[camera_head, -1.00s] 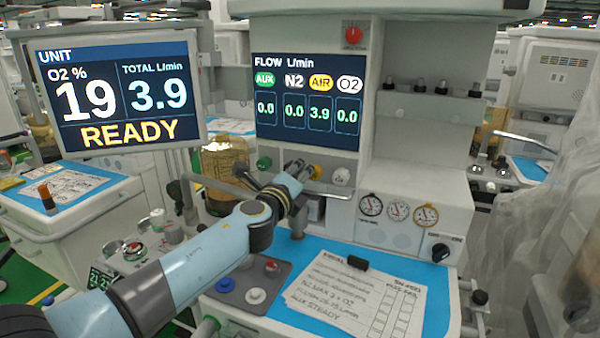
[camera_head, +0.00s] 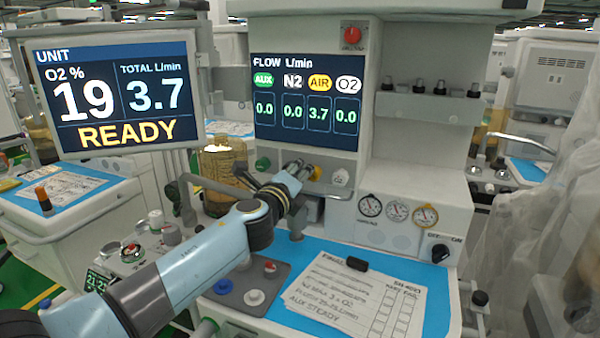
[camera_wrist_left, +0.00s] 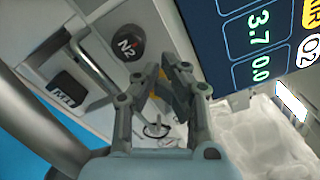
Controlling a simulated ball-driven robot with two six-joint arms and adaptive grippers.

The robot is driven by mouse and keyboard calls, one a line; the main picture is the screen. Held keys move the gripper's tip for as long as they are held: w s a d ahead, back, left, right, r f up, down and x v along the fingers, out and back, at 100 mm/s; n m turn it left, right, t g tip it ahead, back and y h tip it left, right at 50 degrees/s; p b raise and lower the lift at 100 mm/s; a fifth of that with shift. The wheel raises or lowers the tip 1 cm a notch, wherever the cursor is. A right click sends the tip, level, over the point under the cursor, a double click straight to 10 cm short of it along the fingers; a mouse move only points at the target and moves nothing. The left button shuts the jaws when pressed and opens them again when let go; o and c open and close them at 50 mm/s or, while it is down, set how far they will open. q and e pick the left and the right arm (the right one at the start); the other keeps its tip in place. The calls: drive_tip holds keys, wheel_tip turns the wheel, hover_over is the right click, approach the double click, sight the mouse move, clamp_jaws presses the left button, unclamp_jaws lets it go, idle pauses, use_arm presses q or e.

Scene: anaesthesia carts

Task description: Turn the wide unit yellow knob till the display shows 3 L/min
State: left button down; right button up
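The yellow knob (camera_head: 316,173) is on the front panel of the wide unit, below its flow display (camera_head: 307,103). The display reads AIR 3.7, with AUX, N2 and O2 at 0.0. My left gripper (camera_head: 303,171) reaches the panel from the left, its fingers closed around the yellow knob. In the left wrist view a little yellow (camera_wrist_left: 156,84) shows between the fingertips (camera_wrist_left: 163,75); the fingers hide most of the knob. My right gripper is not in view.
A green knob (camera_head: 263,164) and a white knob (camera_head: 340,178) flank the yellow one. A black N2 knob (camera_wrist_left: 127,42) is close to the fingers in the wrist view. A side monitor (camera_head: 117,95) reads total 3.7, O2 19 and READY. Gauges (camera_head: 397,211) sit lower right.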

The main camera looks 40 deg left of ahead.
use_arm(q)
drive_tip(key=shift+a+r, duration=0.1)
drive_tip(key=shift+r, duration=0.05)
drive_tip(key=shift+p+v, duration=0.4)
drive_tip(key=shift+v, duration=2.65)
drive_tip(key=shift+a, duration=0.15)
